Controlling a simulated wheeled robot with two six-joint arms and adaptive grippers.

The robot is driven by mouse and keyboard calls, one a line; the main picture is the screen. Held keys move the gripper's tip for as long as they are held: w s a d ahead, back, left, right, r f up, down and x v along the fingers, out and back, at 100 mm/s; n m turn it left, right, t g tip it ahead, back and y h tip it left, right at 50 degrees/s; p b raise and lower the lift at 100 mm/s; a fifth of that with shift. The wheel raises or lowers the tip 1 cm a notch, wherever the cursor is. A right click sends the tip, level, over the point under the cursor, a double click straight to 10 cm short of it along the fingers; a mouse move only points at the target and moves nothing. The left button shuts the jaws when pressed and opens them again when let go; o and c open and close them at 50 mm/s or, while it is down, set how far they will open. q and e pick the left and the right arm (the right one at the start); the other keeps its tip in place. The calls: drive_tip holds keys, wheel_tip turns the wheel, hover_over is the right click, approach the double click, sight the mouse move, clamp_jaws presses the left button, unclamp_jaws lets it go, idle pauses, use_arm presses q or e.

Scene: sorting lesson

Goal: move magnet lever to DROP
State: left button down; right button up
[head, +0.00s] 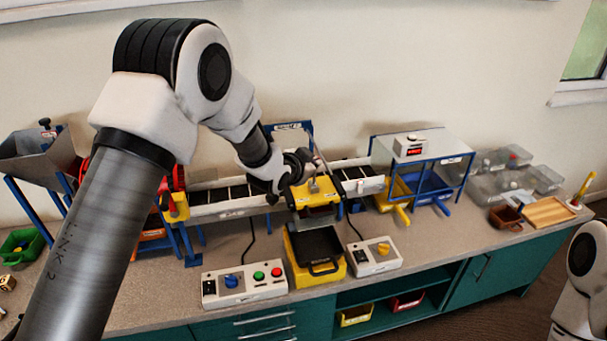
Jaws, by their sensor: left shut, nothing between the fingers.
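The magnet station is a yellow box (327,188) with a blue frame (293,127) behind it, set over the middle of the conveyor. A thin metal rod, which looks like the lever, rises from its top near my gripper. The lever's labels are too small to read, so I cannot tell its setting. My left gripper (301,172) is shut and empty at the upper left of the yellow box, close to the rod; I cannot tell if they touch. My arm hides part of the station. My right gripper is out of view; only part of that arm shows at lower right.
A black tray (316,246) on a yellow stand is in front. Control boxes with knobs (244,286) and (375,256) flank it. A clear-covered blue frame (425,160) stands right, a grey hopper (40,155) left. Clear boxes and a wooden tray (548,212) are far right.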

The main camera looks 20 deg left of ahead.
use_arm(q)
drive_tip(key=shift+w+d+f+m+g+y+b, duration=0.1)
drive_tip(key=shift+w+d+m+g+y+b, duration=0.35)
drive_tip(key=shift+w+d, duration=0.5)
drive_tip(key=shift+d, duration=0.1)
drive_tip(key=shift+s+r+p, duration=0.15)
drive_tip(key=shift+r+p, duration=0.35)
drive_tip(key=shift+r, duration=0.35)
